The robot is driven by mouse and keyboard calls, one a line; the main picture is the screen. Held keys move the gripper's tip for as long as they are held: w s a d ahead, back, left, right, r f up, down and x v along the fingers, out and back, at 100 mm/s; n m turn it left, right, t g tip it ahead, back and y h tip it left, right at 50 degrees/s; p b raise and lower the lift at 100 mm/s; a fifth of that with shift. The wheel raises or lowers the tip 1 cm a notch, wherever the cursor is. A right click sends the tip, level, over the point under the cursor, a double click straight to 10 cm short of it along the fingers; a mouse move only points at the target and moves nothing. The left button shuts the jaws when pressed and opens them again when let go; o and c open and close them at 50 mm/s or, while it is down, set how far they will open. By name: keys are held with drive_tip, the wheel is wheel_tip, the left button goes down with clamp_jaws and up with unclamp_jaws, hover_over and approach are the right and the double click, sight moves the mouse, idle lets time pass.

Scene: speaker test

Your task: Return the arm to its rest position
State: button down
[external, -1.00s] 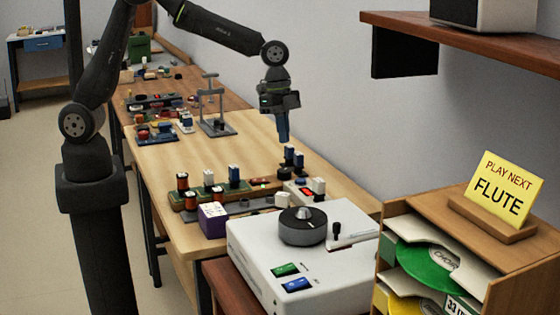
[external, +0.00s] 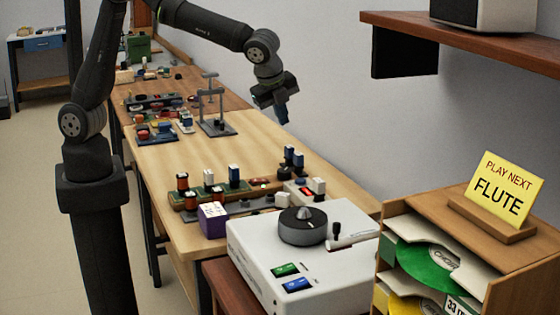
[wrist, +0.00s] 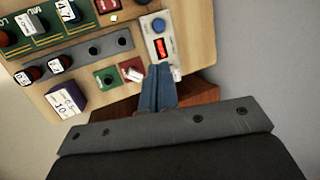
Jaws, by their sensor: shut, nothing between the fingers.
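My gripper (external: 281,115) is in the air above the far part of the wooden bench in the external view, near the grey wall, tilted with its blue fingers pointing down. In the wrist view the blue fingers (wrist: 158,85) are together with nothing between them. My arm reaches out from the left of the external view, bent at the elbow. The gripper is apart from the parts on the bench below it.
The bench (external: 185,160) carries a board with several capacitor-like parts, a purple box (external: 212,220) and a grey stand (external: 217,125). A white turntable (external: 255,255) stands in front. A shelf (external: 460,45) overhangs at upper right.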

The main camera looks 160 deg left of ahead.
drive_tip(key=x, duration=0.7)
drive_tip(key=w+d+r+n, duration=0.1)
drive_tip(key=w+d+r, duration=0.1)
drive_tip(key=r, duration=0.6)
drive_tip(key=shift+w+d+r, duration=0.2)
drive_tip(key=shift+w+d, duration=0.05)
drive_tip(key=shift+d, duration=0.3)
